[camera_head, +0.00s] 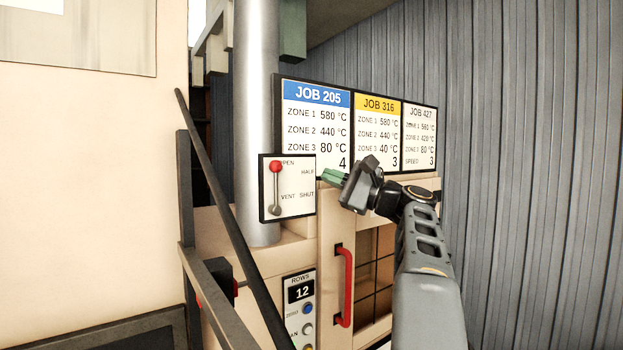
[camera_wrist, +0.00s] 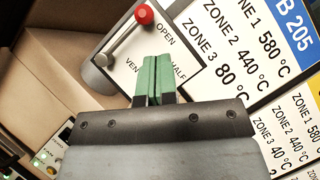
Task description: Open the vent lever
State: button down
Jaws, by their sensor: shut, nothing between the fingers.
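The vent lever has a red knob (camera_head: 275,167) at the top of a grey arm, which rises from a pivot low on a white panel (camera_head: 299,199). The panel is lettered OPEN, HALF, SHUT and VENT. The knob stands upright beside the word OPEN. In the wrist view the red knob (camera_wrist: 144,14) also sits beside OPEN. My gripper (camera_head: 332,177) has green fingertips, is shut and empty, and is right of the panel in the head view. In the wrist view the fingertips (camera_wrist: 158,75) are below the knob, apart from it, and cover part of the lettering.
A job board (camera_head: 316,110) with JOB 205, 316 and 427 columns stands behind. A silver pipe (camera_head: 257,120) rises behind the panel. A dark slanted bar (camera_head: 225,205) crosses at the left. A red handle (camera_head: 346,287) and a ROWS panel (camera_head: 299,292) are below.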

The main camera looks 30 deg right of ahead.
jog(key=shift+b+v, duration=0.3)
jog(key=shift+v, duration=1.4)
